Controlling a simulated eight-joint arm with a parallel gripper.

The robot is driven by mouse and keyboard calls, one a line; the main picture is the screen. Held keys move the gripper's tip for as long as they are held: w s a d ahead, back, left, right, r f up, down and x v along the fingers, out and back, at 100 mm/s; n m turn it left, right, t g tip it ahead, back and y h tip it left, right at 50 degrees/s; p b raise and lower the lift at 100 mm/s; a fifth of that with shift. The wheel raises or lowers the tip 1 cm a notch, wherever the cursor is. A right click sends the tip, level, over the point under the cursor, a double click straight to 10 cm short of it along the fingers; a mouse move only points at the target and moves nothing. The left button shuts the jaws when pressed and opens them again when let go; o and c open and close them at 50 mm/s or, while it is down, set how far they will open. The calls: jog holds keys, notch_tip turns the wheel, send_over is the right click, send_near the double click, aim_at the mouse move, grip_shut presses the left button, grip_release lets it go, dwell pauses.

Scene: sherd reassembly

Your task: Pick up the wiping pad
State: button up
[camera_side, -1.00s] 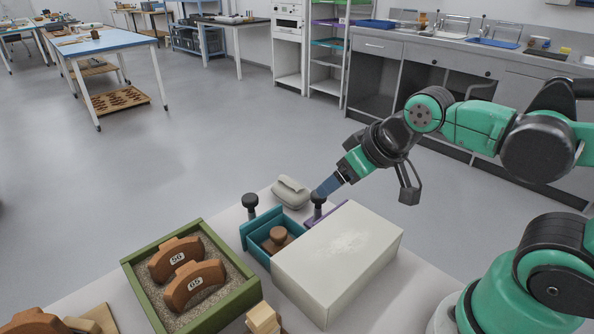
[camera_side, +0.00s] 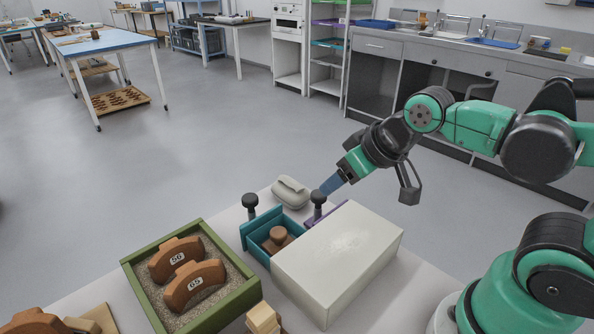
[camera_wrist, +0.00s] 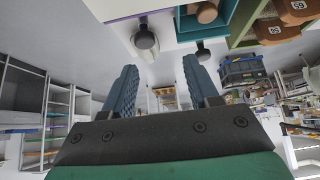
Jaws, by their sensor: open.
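A pale grey, rounded pad with a raised grip, which looks like the wiping pad (camera_side: 290,193), lies at the table's far edge in the side view, behind the teal box.
A teal box (camera_side: 257,254) holds a brown piece with a round knob (camera_side: 278,234). Another black knob (camera_side: 250,202) stands at its far left. A white block (camera_side: 340,255) and purple edge (camera_side: 341,208) lie right. A green sand tray (camera_side: 152,294) holds numbered brown sherds.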

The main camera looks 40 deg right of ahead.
jog(key=m, duration=0.1)
jog(key=m+g, duration=0.7)
send_over(279, 232)
notch_tip(279, 232, down, 4)
jog(key=shift+d+r, duration=0.1)
jog(key=shift+d, duration=0.05)
jog(key=shift+w+f+m, duration=0.1)
jog(key=shift+f+m, duration=0.35)
jog(key=shift+m, duration=0.05)
jog(key=shift+f, duration=2.65)
grip_shut()
